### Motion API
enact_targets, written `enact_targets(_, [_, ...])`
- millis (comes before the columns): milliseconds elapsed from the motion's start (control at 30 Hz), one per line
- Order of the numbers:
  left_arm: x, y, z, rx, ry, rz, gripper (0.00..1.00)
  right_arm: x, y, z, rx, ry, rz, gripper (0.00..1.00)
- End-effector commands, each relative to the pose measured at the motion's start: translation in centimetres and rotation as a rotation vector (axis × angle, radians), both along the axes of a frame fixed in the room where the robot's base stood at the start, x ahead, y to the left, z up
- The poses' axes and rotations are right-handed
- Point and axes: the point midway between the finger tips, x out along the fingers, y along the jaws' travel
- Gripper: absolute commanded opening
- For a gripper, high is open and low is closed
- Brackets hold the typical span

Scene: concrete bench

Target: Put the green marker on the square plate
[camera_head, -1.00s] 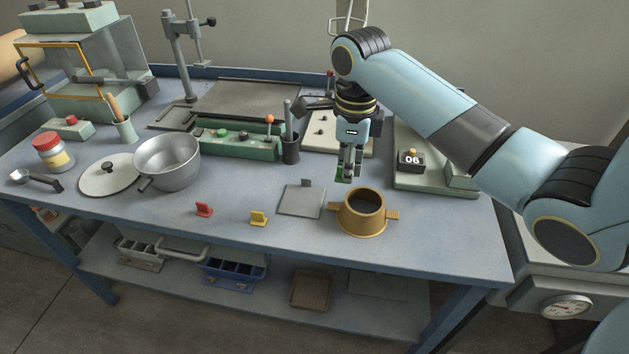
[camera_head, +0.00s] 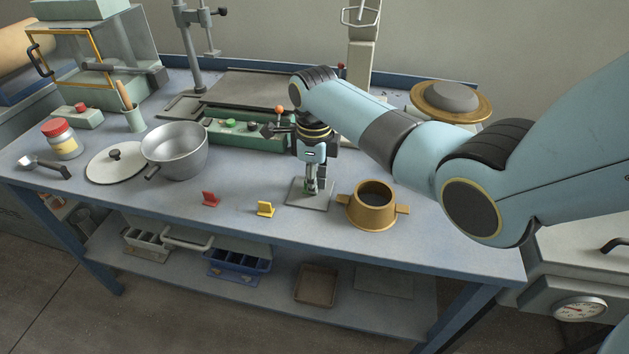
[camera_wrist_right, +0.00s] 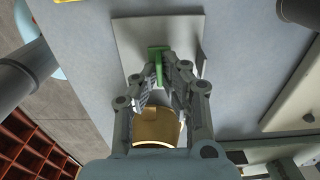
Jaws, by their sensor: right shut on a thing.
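The square plate (camera_head: 296,197) is a flat grey sheet on the bench, left of the brass pot; it also shows in the right wrist view (camera_wrist_right: 129,45). My right gripper (camera_head: 312,190) points down over the plate. It is shut on the green marker (camera_wrist_right: 157,58), which shows between the fingertips in the right wrist view, against the plate. In the head view the fingers mostly hide the marker. I cannot tell whether the marker touches the plate. My left gripper is not in view.
A brass pot (camera_head: 372,207) with side handles stands close right of the plate. A yellow marker (camera_head: 265,208) and a red marker (camera_head: 210,199) stand to the left. A steel pot (camera_head: 175,152) is further left. The bench's front strip is clear.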

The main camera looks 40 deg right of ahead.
Motion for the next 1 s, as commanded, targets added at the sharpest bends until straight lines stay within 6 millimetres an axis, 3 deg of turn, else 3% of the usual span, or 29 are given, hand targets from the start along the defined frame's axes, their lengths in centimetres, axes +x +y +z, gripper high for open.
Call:
enact_targets(133, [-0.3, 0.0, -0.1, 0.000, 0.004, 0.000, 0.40, 0.0, 0.0, -0.2, 0.000, 0.000, 0.000, 0.00])
enact_targets(333, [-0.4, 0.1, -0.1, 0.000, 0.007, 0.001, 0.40, 0.0, 0.0, -0.2, 0.000, 0.000, 0.000, 0.29])
enact_targets(667, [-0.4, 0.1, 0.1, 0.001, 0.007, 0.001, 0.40, 0.0, 0.0, 0.3, 0.000, 0.000, 0.000, 0.29])
enact_targets(767, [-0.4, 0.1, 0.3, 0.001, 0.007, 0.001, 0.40, 0.1, -0.1, 1.7, 0.000, -0.003, 0.000, 0.29])
enact_targets(1000, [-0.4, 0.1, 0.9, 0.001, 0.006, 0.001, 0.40, 0.1, -0.1, 7.1, -0.002, -0.004, -0.001, 0.29])
